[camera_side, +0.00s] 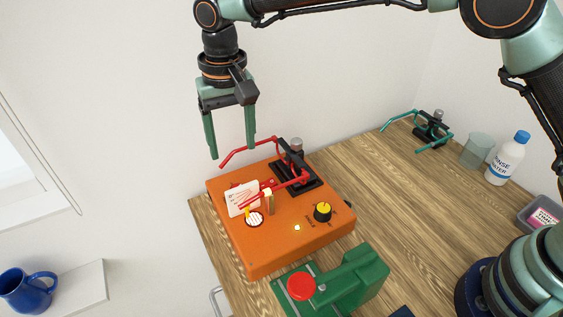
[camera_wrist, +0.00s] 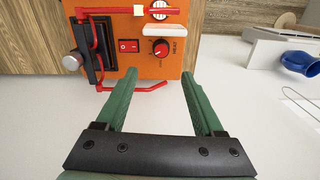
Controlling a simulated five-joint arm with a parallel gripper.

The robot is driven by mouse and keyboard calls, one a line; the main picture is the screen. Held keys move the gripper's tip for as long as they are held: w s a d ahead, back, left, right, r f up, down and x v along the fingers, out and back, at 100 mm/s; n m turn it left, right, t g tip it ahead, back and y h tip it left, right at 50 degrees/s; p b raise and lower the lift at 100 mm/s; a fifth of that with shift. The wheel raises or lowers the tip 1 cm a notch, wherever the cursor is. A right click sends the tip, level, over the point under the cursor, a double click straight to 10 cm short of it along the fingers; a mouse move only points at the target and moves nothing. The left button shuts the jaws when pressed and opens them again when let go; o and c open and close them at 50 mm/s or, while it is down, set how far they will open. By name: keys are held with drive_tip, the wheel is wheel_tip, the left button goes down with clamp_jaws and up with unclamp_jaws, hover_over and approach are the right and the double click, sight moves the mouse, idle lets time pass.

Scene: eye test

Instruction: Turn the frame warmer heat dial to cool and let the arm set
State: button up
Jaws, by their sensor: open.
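The orange frame warmer (camera_side: 270,245) sits on the wooden bench. In the wrist view its red heat dial (camera_wrist: 160,48), marked HEAT, shows ahead of my fingertips; its pointer is too small to read surely. In the side view a white card (camera_side: 243,199) with red lines stands in front of the dial's place and mostly hides it. A red glasses frame (camera_side: 248,153) is held in a black clamp (camera_side: 297,178) on the warmer; one arm carries a pale sleeve (camera_wrist: 138,10). My gripper (camera_side: 232,152) is open, empty, pointing down above the warmer's far left edge, touching nothing.
A red switch (camera_wrist: 129,45) is beside the dial. A yellow-topped knob (camera_side: 323,208) is on the near right part. A green device with a red button (camera_side: 301,286) stands in front. A teal frame (camera_side: 434,148), cup (camera_side: 477,150) and bottle (camera_side: 507,160) stand right.

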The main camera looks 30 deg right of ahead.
sight(237, 187)
wheel_tip(237, 187, down, 11)
drive_tip(key=shift+a+r, duration=0.15)
idle(0.4)
clamp_jaws()
